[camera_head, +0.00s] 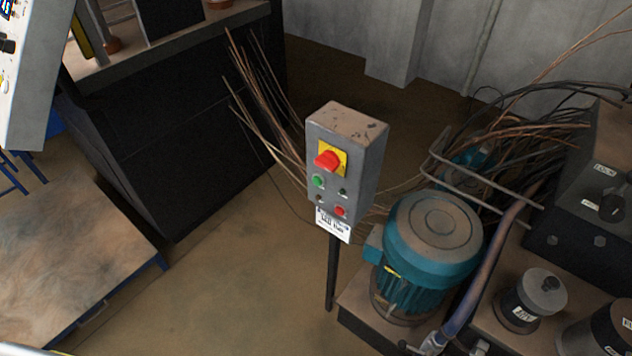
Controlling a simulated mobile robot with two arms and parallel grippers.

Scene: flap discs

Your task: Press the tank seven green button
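A grey control box (345,160) stands on a thin dark post in the middle of the head view. Its front face carries a green button (318,181) at the left, below a red rotary switch (328,160) on a yellow plate. A red button (340,211) sits lower right, and small dark fittings lie beside the buttons. A white label (333,225) hangs at the bottom of the box; its text is too small to read surely, so I cannot tell which tank it names. Neither of my grippers shows in the view.
A teal motor (430,250) stands close to the right of the post, with pipes and loose cables (530,130) behind it. A black cabinet (180,125) is at the left. A worn table (70,260) is at the lower left. Brown floor (235,285) before the post is clear.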

